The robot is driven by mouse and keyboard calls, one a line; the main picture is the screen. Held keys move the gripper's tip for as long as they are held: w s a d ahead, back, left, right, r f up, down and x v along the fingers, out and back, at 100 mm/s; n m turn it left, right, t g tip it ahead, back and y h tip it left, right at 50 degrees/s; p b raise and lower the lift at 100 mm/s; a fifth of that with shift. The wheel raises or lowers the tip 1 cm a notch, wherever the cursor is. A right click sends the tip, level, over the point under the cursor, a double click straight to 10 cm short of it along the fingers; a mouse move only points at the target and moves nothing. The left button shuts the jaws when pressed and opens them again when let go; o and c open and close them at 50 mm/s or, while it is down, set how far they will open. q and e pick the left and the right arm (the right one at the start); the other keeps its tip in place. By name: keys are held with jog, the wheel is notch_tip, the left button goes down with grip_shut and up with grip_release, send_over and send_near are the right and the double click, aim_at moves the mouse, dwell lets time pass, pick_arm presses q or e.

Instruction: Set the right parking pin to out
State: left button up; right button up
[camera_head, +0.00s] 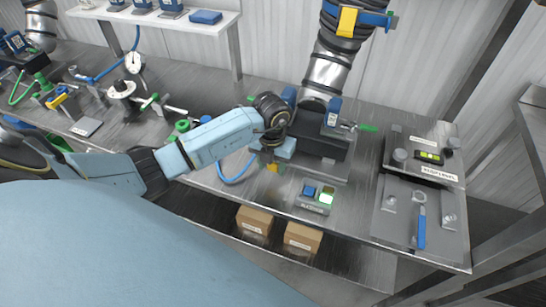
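My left arm comes in from the left, and my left gripper (272,160) points down in front of the dark block (322,143) under the large pipe. Its fingertips are small and partly hidden, so I cannot tell whether they are open or what they touch. A small metal pin with a green end (367,128) sticks out to the right of the block, beside a blue part (333,113). It may be the right parking pin, but no label on it is readable. My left gripper is apart from it, to its left. My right gripper is not in view.
A small box with blue and lit green buttons (315,208) stands at the table's front edge. A plate with a blue-handled lever (421,228) and a level panel (424,158) are at the right. The pipe (328,70) rises behind. Several fittings crowd the left table.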

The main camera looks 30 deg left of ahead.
pick_arm(q)
jog(key=shift+o, duration=0.7)
jog(key=shift+r, duration=0.1)
jog(key=shift+w, duration=0.1)
jog(key=shift+r, duration=0.25)
notch_tip(320, 180, up, 13)
jog(key=shift+b, duration=0.3)
jog(key=shift+f, duration=0.1)
